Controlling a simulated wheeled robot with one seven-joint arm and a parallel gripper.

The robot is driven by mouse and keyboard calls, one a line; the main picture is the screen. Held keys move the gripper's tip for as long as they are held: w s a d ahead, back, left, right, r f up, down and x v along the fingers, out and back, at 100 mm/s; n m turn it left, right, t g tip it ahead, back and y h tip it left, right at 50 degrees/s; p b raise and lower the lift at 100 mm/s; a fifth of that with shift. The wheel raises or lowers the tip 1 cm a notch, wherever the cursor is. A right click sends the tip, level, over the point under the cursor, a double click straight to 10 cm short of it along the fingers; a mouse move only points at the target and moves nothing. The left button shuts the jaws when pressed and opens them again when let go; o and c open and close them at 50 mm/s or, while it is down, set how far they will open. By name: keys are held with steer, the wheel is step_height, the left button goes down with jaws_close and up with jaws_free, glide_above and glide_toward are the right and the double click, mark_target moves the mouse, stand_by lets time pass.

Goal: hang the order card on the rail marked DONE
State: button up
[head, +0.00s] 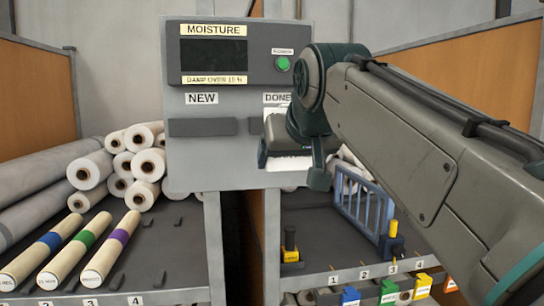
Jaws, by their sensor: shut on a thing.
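My gripper (290,160) is in front of the grey press panel, just below the DONE label (277,98). It is shut on a white piece, apparently the order card (289,164), which shows as a pale strip between the fingers. Most of the card is hidden by the gripper, and its writing cannot be read. The dark rail marked DONE (256,126) shows only at its left end; my gripper and arm cover the rest. I cannot tell whether the card touches the rail. The rail under the NEW label (203,127) looks empty.
The panel carries a dark MOISTURE display (214,53) and a green button (283,63). White rolls (140,165) are stacked at left, with colour-banded rollers (62,250) in front. A blue rack (362,208) and yellow-black pieces (290,245) stand on the right shelf.

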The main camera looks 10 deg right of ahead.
steer(key=w+f+p, duration=0.1)
steer(key=w+p, duration=0.1)
steer(key=w, duration=0.9)
steer(key=shift+f, duration=0.35)
stand_by(0.5)
steer(key=shift+w, duration=0.1)
